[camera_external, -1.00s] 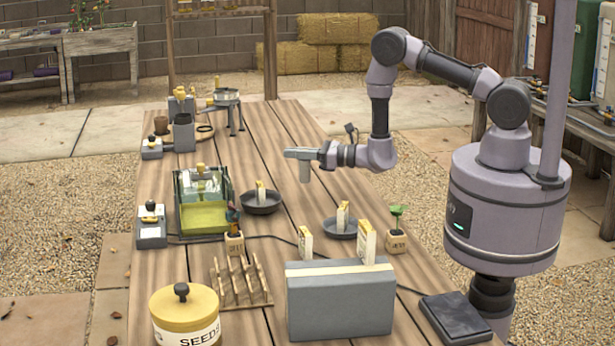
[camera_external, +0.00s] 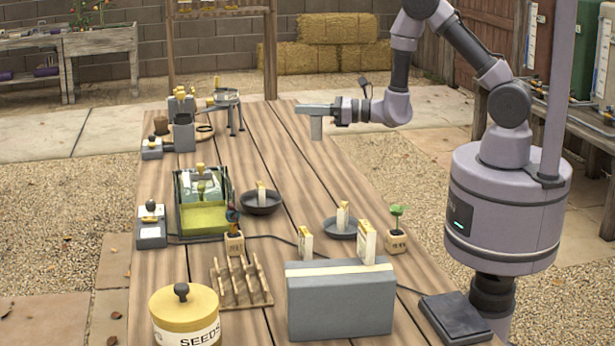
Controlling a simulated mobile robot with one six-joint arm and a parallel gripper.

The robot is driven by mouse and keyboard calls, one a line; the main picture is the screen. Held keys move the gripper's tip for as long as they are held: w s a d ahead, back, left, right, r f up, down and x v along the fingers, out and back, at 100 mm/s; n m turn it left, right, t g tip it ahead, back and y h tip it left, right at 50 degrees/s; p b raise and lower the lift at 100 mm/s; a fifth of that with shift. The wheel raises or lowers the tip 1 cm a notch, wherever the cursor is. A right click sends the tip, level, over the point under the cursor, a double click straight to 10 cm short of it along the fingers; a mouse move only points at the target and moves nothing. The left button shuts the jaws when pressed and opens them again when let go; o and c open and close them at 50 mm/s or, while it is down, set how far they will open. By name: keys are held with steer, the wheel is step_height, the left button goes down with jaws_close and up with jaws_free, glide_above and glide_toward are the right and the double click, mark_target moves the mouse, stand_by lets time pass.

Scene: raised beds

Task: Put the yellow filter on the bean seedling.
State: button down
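I cannot clearly pick out the yellow filter. A glass-sided box (camera_external: 203,218) at the left of the table has a yellow-green lower part. Small white pieces with yellow tops stand at several places. My gripper (camera_external: 316,138) hangs above the far half of the table, pointing down, well away from the seedling. It is seen side-on; no held object shows.
Two dark dishes (camera_external: 260,209) (camera_external: 338,236) each hold a yellow-topped piece. A grey box (camera_external: 340,305) stands at the front, with a wooden rack (camera_external: 240,290) and a seed canister (camera_external: 185,322) to its left. The table's middle strip beyond the dishes is clear.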

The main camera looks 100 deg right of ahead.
steer(key=w+a+n+y, duration=0.2)
steer(key=a+n+y, duration=0.5)
steer(key=a, duration=0.6)
steer(key=s+a+n+g+y, duration=0.5)
steer(key=s+a+y, duration=0.3)
steer(key=a, duration=0.4)
steer(key=s+a+n+g+y, duration=0.5)
steer(key=s+a+y, duration=0.2)
steer(key=a, duration=0.5)
step_height(320, 180, down, 13)
steer(key=b, duration=0.3)
steer(key=shift+s+f, duration=0.15)
steer(key=c, duration=2)
jaws_free()
steer(key=shift+f, duration=0.1)
steer(key=shift+c, duration=0.2)
steer(key=o, duration=0.4)
steer(key=shift+o, duration=0.2)
